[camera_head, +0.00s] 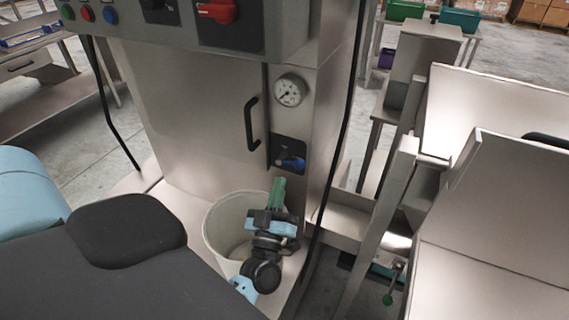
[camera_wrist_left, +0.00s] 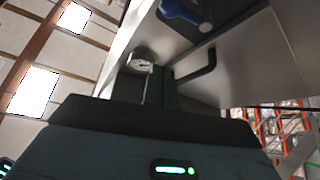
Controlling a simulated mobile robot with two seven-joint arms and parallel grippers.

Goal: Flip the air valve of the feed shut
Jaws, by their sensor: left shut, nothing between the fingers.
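The air valve has a blue lever (camera_head: 292,162) in a dark recess on the front of the grey cabinet, below a round gauge (camera_head: 291,90). The lever lies roughly sideways in the head view. The blue lever also shows at the top of the left wrist view (camera_wrist_left: 184,11). My left gripper (camera_head: 279,181) has green fingers, shut and empty, pointing up just below the recess. In the left wrist view its fingers (camera_wrist_left: 162,88) appear apart from the lever. I cannot tell the exact depth gap. My right gripper is not in view.
A black door handle (camera_head: 250,122) sits left of the recess. A pale round bin (camera_head: 224,222) stands under my left wrist. A black cable (camera_head: 340,140) hangs along the cabinet's right side. Metal troughs (camera_head: 490,200) stand at right. A red switch (camera_head: 216,11) is above.

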